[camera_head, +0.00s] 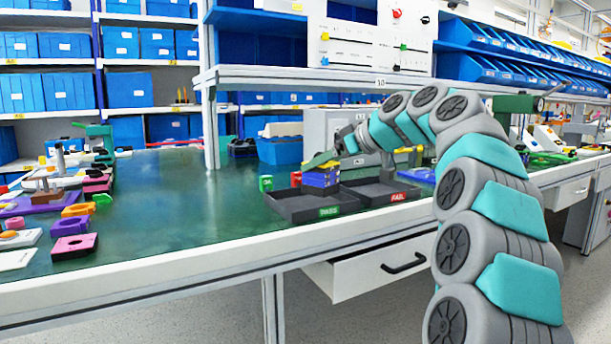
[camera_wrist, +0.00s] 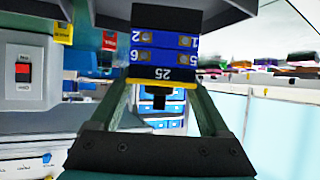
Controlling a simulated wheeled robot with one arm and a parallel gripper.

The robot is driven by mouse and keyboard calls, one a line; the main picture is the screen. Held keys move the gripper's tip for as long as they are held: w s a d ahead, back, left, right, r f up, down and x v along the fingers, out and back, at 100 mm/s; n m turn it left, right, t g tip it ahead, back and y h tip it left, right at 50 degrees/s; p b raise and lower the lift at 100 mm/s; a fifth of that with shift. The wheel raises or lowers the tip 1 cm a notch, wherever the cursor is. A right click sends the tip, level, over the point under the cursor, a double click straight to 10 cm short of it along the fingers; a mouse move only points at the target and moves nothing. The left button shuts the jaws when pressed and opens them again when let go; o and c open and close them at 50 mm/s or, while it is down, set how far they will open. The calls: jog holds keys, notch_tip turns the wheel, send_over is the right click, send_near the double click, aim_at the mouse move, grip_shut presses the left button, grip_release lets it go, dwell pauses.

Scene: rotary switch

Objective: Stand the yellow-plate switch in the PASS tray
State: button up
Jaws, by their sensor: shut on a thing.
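The yellow-plate switch (camera_head: 320,179) has a blue body with a yellow band near its top. In the wrist view the switch (camera_wrist: 160,57) shows numbered blue sides and a dark, yellow-edged plate marked 25. My gripper (camera_head: 322,163) is shut on it from above, and its two green fingers show on either side in the wrist view (camera_wrist: 160,84). The black PASS tray (camera_head: 300,212) with a green label lies beneath. The switch looks roughly upright over the tray's back right part; I cannot tell whether it touches the floor.
The black FAIL tray (camera_head: 402,204) with a red label adjoins on the right. A small green block (camera_head: 265,183) stands left of the PASS tray. A grey box with a red switch (camera_wrist: 24,72) shows at left in the wrist view.

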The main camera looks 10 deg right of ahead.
jog(key=shift+w+d+f+x, duration=0.1)
jog(key=shift+d+x, duration=0.15)
jog(key=shift+x, duration=0.95)
jog(key=shift+w+d+f+x, duration=0.15)
jog(key=shift+d+x, duration=0.1)
jog(key=shift+x, duration=0.95)
jog(key=shift+w+d+f+x, duration=0.1)
jog(key=shift+d+x, duration=0.1)
jog(key=shift+x, duration=1)
jog(key=shift+f, duration=0.1)
jog(key=o, duration=1.4)
jog(key=shift+o, duration=0.2)
